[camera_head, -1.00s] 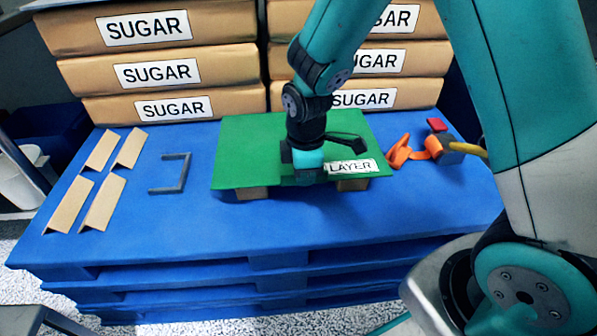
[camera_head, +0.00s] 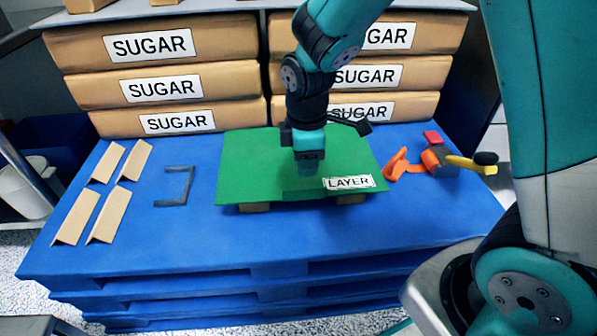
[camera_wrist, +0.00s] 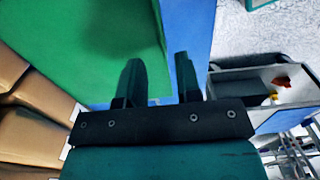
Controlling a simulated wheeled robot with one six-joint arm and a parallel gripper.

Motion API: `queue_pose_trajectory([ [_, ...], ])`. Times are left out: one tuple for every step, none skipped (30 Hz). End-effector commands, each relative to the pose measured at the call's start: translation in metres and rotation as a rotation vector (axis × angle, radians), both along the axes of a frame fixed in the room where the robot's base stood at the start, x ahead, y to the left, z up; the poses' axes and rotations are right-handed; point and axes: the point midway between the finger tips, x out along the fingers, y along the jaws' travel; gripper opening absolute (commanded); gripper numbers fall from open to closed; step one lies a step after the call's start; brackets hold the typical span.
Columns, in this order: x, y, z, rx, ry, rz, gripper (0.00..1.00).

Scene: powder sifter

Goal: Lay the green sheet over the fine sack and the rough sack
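The green sheet (camera_head: 255,165), with a white "LAYER" label, lies flat over two tan blocks on a blue pallet. Only a little of the left tan block (camera_head: 255,207) and the right tan block (camera_head: 351,199) shows under its front edge. They may be the fine and rough sacks, but no labels on them show. My gripper (camera_head: 309,172) is above the middle of the sheet, pointing down. In the wrist view, its two fingers (camera_wrist: 158,70) are apart with nothing visible between them. The sheet (camera_wrist: 85,45) fills the upper left there. I cannot tell whether the fingertips touch it.
Stacked SUGAR sacks (camera_head: 165,88) stand along the back. Several tan angle strips (camera_head: 105,215) and a grey bracket (camera_head: 175,203) lie left on the blue pallet (camera_head: 170,245). An orange tool with a yellow handle (camera_head: 470,164) lies right of the sheet. The pallet's front is clear.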

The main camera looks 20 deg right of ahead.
Motion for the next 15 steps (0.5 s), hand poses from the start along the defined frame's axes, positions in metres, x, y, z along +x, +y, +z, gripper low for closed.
queue_pose_trajectory([
  [0.000, 0.000, 0.015, 0.001, -0.003, 0.000, 0.32],
  [0.000, 0.000, 0.021, 0.001, -0.003, 0.000, 0.32],
  [0.000, 0.000, 0.027, 0.000, -0.002, 0.000, 0.32],
  [0.000, 0.000, 0.031, 0.000, -0.002, 0.000, 0.32],
  [0.000, 0.000, 0.035, 0.000, -0.002, 0.000, 0.32],
  [0.000, 0.000, 0.038, 0.001, -0.001, 0.000, 0.32],
  [0.000, 0.000, 0.041, 0.000, -0.001, 0.000, 0.32],
  [0.000, 0.000, 0.043, 0.001, -0.001, 0.000, 0.32],
  [-0.001, 0.001, 0.046, 0.004, -0.002, -0.005, 0.32],
  [-0.003, 0.002, 0.050, 0.009, -0.004, -0.014, 0.32],
  [-0.006, 0.003, 0.054, 0.018, -0.005, -0.028, 0.32],
  [-0.013, 0.006, 0.063, 0.037, -0.007, -0.058, 0.32],
  [-0.020, 0.008, 0.070, 0.055, -0.009, -0.089, 0.32],
  [-0.029, 0.011, 0.079, 0.079, -0.011, -0.126, 0.32],
  [-0.043, 0.016, 0.092, 0.114, -0.009, -0.180, 0.32],
])
